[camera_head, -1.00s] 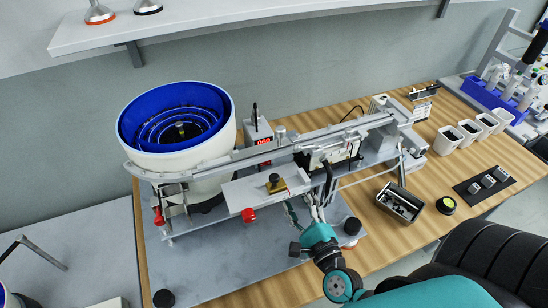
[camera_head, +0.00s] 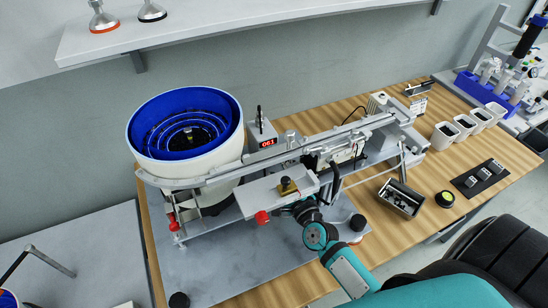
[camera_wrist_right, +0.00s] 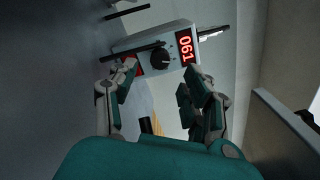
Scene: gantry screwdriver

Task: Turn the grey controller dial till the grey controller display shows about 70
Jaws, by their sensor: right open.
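The grey controller (camera_head: 258,133) stands behind the rail, right of the blue bowl; its red display (camera_head: 267,144) reads 061. In the right wrist view the controller (camera_wrist_right: 128,43) appears turned sideways, with the display (camera_wrist_right: 186,46) also reading 061. The black dial (camera_wrist_right: 162,57) with its white pointer mark is beside the display. My right gripper (camera_wrist_right: 157,80) is open, its fingers spread on either side below the dial and apart from it. In the head view my right gripper (camera_head: 300,210) is by the plate, its fingertips partly hidden. My left gripper is out of view.
The feeder's blue bowl (camera_head: 186,122) stands at left. A metal rail (camera_head: 330,137) runs in front of the controller, and a plate with a brass block (camera_head: 288,186) is nearer me. A metal bin (camera_head: 400,199) and white cups (camera_head: 444,135) stand to the right.

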